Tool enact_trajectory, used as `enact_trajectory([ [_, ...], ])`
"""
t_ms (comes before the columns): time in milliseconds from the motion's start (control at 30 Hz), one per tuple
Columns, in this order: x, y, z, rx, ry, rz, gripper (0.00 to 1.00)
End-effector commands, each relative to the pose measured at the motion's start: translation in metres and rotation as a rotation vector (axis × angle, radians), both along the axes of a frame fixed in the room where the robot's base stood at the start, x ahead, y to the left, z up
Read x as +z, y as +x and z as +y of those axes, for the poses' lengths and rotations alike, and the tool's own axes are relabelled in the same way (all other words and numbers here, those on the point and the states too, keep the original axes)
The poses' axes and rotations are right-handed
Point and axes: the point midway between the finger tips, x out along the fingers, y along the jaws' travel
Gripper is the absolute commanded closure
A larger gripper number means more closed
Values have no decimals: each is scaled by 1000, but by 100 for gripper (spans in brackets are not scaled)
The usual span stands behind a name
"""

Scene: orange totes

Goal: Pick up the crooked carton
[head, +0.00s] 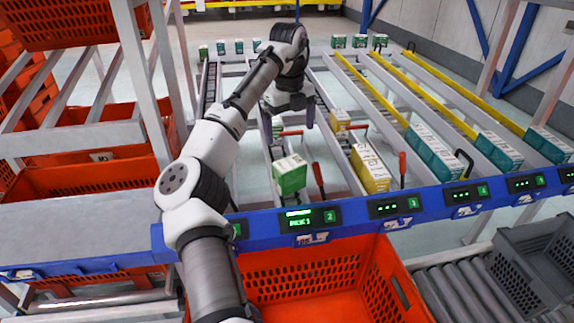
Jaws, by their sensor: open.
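A green and white carton (290,176) stands at the front of the lane behind the display marked 2, turned a little against the lane rails. It looks like the crooked one. Behind it, small parts of another green carton (278,131) show between my gripper's fingers, partly hidden, so I cannot tell how it sits. My gripper (288,124) points down over this lane, farther back than the front carton. Its fingers are spread apart and nothing shows held between them.
Yellow cartons (370,168) stand in the lane to the right, with teal cartons (433,152) beyond. Red-handled levers (318,180) rise beside the lanes. A blue front rail (390,205) crosses before them. An orange tote (320,275) and a grey crate (540,265) are in front.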

Motion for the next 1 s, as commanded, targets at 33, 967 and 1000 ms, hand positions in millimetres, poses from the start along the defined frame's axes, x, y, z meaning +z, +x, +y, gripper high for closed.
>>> enact_trajectory([
  [33,0,-1,1,-4,7,9,0],
  [967,-121,2,3,-7,11,18,0],
  [1000,-126,2,2,-7,10,17,0],
])
